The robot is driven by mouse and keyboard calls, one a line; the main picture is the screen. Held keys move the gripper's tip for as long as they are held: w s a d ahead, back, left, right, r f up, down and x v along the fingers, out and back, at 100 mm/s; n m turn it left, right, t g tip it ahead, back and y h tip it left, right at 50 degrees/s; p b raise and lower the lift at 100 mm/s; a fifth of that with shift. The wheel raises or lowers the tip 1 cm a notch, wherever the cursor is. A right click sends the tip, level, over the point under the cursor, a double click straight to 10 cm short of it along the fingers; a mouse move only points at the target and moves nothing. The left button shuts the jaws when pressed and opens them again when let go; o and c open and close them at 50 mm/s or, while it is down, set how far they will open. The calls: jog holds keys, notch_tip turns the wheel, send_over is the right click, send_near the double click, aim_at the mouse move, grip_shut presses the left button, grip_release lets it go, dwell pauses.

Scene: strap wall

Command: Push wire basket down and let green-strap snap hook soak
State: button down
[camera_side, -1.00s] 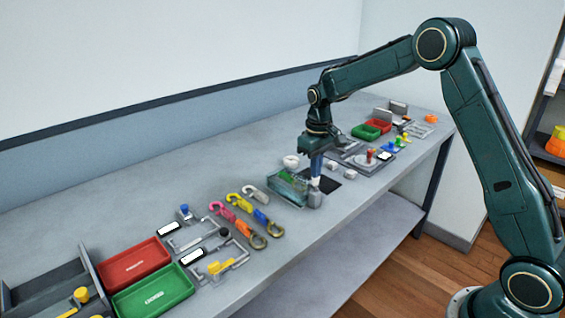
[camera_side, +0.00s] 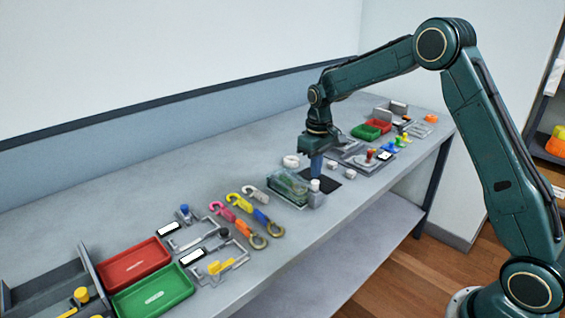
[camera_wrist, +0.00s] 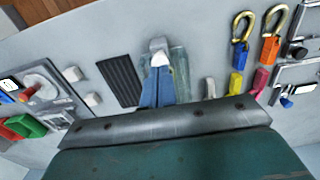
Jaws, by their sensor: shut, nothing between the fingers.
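The clear-walled tank (camera_side: 287,188) stands near the bench's front edge, with a greenish mass inside. I cannot separate the wire basket from the green-strap snap hook there. A grey block with a white knob (camera_side: 315,185) is at the tank's right end. My gripper (camera_side: 317,174) points down just behind the knob, its blue fingers shut and empty. In the wrist view my fingers (camera_wrist: 158,92) reach toward the white knob (camera_wrist: 161,60), beside the tank (camera_wrist: 181,72); contact cannot be told.
A dark ribbed mat (camera_wrist: 120,80) lies beside the knob. Hooks with pink, yellow and blue straps (camera_side: 238,210) lie left of the tank. Red (camera_side: 134,265) and green (camera_side: 153,291) trays are further left. Small white blocks and fixtures (camera_side: 350,155) stand to the right.

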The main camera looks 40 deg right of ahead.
jog(key=shift+r, duration=2.25)
jog(key=c, duration=2)
grip_release()
jog(key=shift+c, duration=0.2)
notch_tip(320, 180, up, 6)
